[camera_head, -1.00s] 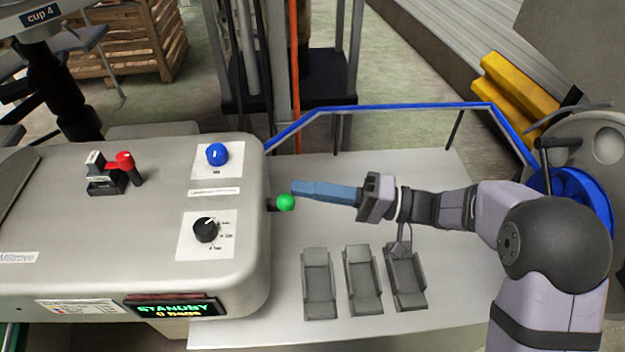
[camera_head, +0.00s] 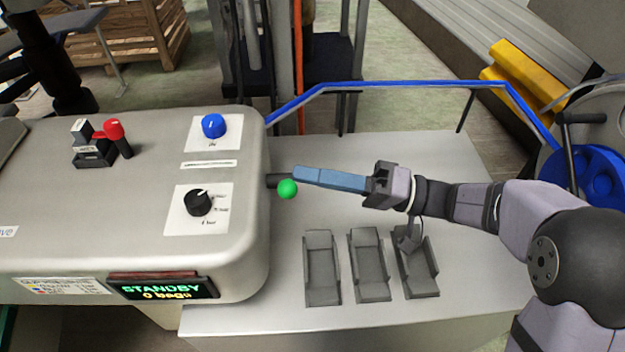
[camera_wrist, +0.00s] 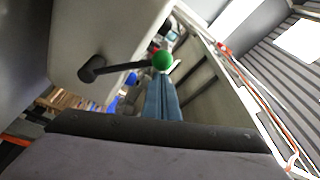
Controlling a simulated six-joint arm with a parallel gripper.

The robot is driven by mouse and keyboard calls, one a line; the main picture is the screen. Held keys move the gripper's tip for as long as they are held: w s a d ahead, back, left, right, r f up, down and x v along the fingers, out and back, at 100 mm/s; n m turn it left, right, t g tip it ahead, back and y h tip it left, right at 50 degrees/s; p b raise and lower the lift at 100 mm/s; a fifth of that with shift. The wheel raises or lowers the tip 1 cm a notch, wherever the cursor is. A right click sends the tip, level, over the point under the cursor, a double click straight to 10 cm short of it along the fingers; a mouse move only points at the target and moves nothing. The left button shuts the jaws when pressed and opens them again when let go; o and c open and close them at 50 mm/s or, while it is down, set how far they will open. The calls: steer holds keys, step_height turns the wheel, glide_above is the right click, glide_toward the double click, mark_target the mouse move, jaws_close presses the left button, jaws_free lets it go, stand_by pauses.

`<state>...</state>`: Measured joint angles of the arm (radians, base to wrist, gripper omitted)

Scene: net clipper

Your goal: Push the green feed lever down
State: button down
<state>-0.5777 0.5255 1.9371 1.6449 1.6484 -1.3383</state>
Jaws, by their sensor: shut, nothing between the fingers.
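The green feed lever's round knob (camera_head: 287,189) stands out from the right end of the grey machine in the head view. In the wrist view the green knob (camera_wrist: 163,61) sits at the end of a dark rod that runs left to a dark hub (camera_wrist: 92,69) on the machine's side. My gripper (camera_head: 297,175) has long blue fingers, closed together and empty. Its tips are right at the knob, just above it in the head view. In the wrist view the fingers (camera_wrist: 160,82) point straight at the knob. I cannot tell whether they touch it.
The grey machine (camera_head: 120,210) carries a blue knob (camera_head: 213,126), a black dial (camera_head: 198,202), a red-topped switch (camera_head: 114,129) and a display (camera_head: 163,288) reading STANDBY, 0 bags. Several grey holders (camera_head: 369,265) lie on the pale table (camera_head: 440,150) below my arm. A blue rail (camera_head: 400,84) runs behind.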

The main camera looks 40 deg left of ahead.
steer(key=s+d+f+n+g+b, duration=0.2)
steer(key=f+n+b, duration=0.5)
steer(key=b, duration=1.7)
steer(key=shift+s+d+f, duration=0.7)
steer(key=shift+d+f, duration=0.05)
steer(key=shift+f, duration=0.2)
steer(key=shift+f+b, duration=0.15)
steer(key=shift+b, duration=0.2)
steer(key=w+d+r+p, duration=0.1)
steer(key=w+d+p, duration=0.1)
steer(key=w+d, duration=0.6)
steer(key=shift+w+r+p, duration=0.3)
steer(key=shift+p, duration=0.1)
